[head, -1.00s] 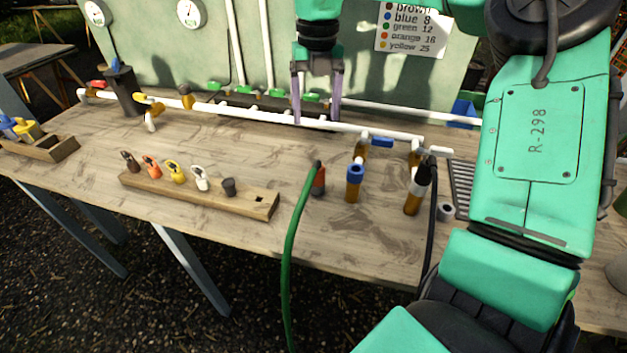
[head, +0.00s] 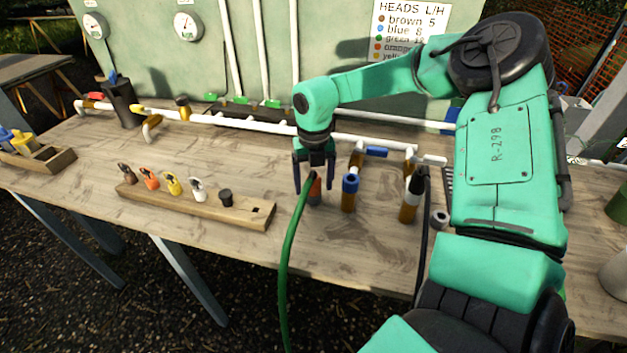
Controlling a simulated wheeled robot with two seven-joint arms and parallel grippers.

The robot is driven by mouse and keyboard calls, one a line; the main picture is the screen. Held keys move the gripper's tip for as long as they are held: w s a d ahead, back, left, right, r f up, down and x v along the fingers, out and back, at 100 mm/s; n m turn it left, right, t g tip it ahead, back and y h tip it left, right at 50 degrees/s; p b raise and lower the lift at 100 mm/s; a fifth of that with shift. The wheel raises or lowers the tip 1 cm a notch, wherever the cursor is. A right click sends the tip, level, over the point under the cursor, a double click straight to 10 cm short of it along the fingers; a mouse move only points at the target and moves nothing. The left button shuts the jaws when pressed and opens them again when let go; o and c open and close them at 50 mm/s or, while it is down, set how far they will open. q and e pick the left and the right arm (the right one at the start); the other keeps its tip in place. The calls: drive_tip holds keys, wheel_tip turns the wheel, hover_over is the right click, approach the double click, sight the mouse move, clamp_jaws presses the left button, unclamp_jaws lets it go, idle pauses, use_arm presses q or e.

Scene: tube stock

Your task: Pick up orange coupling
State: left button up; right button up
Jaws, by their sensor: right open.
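The orange coupling (head: 315,195) stands upright on the bench at the end of a green hose (head: 292,240). The hose bends over its dark top and hangs off the front edge. My right gripper (head: 313,187) is open and points down over the coupling. In the picture its two dark fingers lie to the left and right of the coupling's upper part; I cannot tell whether they touch it. The gripper body and hose hide the coupling's top. My left gripper is not in view.
A blue-topped coupling (head: 349,192) and a black-topped one (head: 411,200) with a black hose stand to the right. A wooden rack (head: 230,212) with several coloured heads lies to the left. A white pipe (head: 255,125) runs behind.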

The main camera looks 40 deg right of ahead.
clamp_jaws()
wheel_tip(320, 180, up, 20)
drive_tip(key=b, duration=0.1)
idle(0.3)
drive_tip(key=shift+r, duration=0.1)
wheel_tip(320, 180, up, 5)
drive_tip(key=p, duration=0.5)
idle(0.4)
